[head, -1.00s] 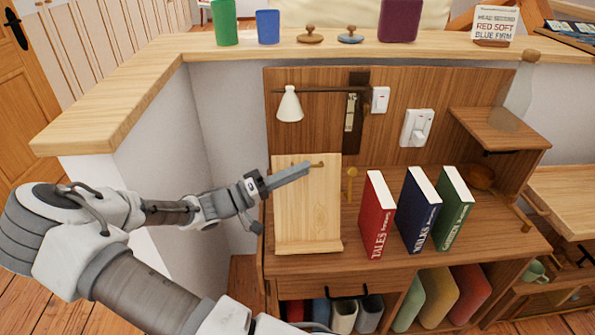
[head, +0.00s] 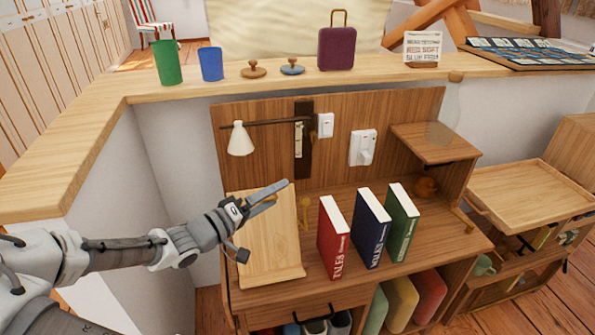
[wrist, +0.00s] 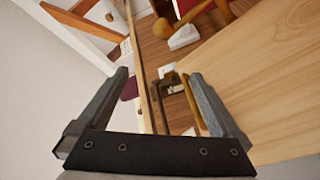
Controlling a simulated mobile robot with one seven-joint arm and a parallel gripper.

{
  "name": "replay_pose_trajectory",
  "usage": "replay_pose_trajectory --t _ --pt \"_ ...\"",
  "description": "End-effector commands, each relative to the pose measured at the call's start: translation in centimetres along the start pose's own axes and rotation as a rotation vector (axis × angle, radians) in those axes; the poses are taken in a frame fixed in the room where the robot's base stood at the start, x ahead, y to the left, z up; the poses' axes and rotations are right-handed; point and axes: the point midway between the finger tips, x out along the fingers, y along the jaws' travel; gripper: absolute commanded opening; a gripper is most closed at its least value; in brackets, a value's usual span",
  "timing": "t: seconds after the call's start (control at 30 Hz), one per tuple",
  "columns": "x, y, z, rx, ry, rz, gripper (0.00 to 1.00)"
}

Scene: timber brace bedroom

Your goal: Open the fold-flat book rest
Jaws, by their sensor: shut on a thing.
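The book rest (head: 265,235) is a pale wooden board with a lip along its bottom, at the left of the desk in the head view. Its board stands up, and I cannot tell its exact tilt. It fills the right of the wrist view (wrist: 265,90). A small brass-coloured tab (head: 269,198) shows near its top edge. My gripper (head: 284,187) is at that top edge, reaching in from the left. In the wrist view the tab (wrist: 190,104) lies against the inner side of the right finger. My gripper is shut on this tab; the exact contact is partly hidden.
Red (head: 334,240), blue (head: 371,230) and green (head: 402,222) books stand right of the rest. A brass-coloured peg (head: 305,213) stands beside it. A white-shaded lamp (head: 240,140) hangs above. A ledge (head: 120,110) with cups runs behind and left.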

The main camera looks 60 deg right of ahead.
Motion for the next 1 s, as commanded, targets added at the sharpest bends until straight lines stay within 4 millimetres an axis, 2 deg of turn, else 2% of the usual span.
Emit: replay_pose_trajectory --t 0.03,0.4,0.43,0.5,0.67,1.0 --pt "2.1 10.0 1.6 0.026 -0.048 0.318 0.56" --pt "2.4 10.4 2.1 0.022 -0.048 0.318 0.56" --pt "0.4 0.6 0.3 -0.006 0.0 0.003 0.56" --pt "0.4 0.6 0.3 -0.006 0.0 0.002 0.44" --pt "-0.4 0.3 0.1 -0.004 0.003 0.0 0.4" --pt "-3.0 -0.6 -0.3 -0.001 0.012 -0.008 0.4"
